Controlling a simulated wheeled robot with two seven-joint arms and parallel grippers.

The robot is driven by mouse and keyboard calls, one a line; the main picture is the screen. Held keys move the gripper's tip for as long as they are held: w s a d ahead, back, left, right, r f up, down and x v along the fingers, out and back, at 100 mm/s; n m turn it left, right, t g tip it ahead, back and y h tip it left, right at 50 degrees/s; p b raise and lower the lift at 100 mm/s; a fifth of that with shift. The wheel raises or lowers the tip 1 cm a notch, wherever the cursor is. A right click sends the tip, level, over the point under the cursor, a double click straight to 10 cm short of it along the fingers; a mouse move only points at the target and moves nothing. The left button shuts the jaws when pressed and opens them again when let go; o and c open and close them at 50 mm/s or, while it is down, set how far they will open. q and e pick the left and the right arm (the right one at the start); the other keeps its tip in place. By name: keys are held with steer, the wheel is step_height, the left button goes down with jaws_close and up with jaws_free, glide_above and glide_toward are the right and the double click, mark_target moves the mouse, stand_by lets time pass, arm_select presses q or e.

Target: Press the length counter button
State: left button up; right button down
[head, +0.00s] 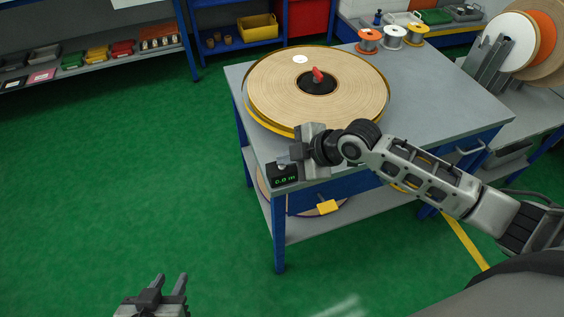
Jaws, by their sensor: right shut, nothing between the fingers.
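The length counter (286,180) is a small black box at the near left corner of the grey table, with a green display that seems to read 0.0 m. My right gripper (284,161) is shut and empty, with its fingertips at the top of the counter. I cannot tell whether they touch it. The counter's button is not visible; the gripper covers that area. My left gripper (170,282) is open and empty, low over the green floor at the bottom left, far from the counter.
A large tape roll (345,90) with a red knob (318,75) lies on the grey table (440,105), just behind my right gripper. Small spools (392,37) stand at the table's far edge. A lower shelf (310,222) holds a yellow item (327,207). The floor at left is clear.

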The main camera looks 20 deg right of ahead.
steer(key=shift+r+p, duration=0.9)
steer(key=shift+p, duration=0.05)
